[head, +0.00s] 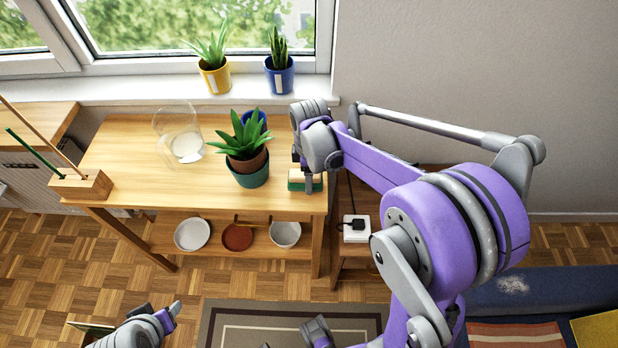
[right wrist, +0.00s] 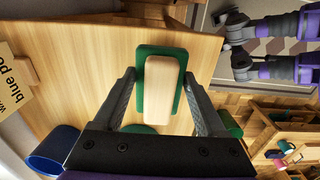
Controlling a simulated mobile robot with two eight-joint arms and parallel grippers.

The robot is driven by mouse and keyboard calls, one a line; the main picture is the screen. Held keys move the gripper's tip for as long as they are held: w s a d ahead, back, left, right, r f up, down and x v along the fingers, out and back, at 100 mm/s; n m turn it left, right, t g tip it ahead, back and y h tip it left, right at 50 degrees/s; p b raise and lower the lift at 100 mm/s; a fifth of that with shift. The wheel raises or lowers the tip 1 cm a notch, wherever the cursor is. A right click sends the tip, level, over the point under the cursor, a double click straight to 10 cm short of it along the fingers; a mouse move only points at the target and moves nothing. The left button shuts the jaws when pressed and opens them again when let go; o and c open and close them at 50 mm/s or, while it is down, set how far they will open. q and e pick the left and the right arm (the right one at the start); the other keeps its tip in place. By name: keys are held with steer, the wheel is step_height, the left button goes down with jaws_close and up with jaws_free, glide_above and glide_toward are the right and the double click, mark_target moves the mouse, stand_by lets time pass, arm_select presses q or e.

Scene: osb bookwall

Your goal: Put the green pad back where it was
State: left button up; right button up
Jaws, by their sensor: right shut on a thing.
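The green pad (head: 297,187) has a pale block on top and is at the right front corner of the wooden table (head: 130,150). In the right wrist view, the green pad (right wrist: 143,85) shows under the pale block, between my right fingers. My right gripper (head: 308,176) points down and is shut on the pad. Whether the pad rests on the tabletop or hangs just above it I cannot tell. Part of my left arm, likely with its gripper (head: 165,318), shows low at the left; its fingers are not clear.
A potted succulent (head: 246,160) stands just left of the pad, with a blue pot (head: 256,122) behind it. A clear glass vessel (head: 187,147) and a wooden block with sticks (head: 82,186) are farther left. Bowls (head: 286,234) stand on the lower shelf.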

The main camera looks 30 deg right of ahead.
steer(key=shift+f, duration=0.55)
steer(key=o, duration=1.2)
steer(key=shift+f, duration=0.1)
steer(key=shift+o, duration=0.2)
step_height(320, 180, up, 12)
steer(key=shift+r+p, duration=0.1)
steer(key=shift+p, duration=0.35)
steer(key=s+a+f+m+t, duration=0.2)
steer(key=s+m, duration=0.3)
steer(key=s, duration=0.3)
steer(key=s+a+f+m+t, duration=0.3)
steer(key=s+a+f+m, duration=0.1)
steer(key=s, duration=0.4)
steer(key=a+m, duration=0.1)
steer(key=m, duration=0.1)
steer(key=shift+a+m, duration=0.25)
steer(key=shift+m, duration=0.05)
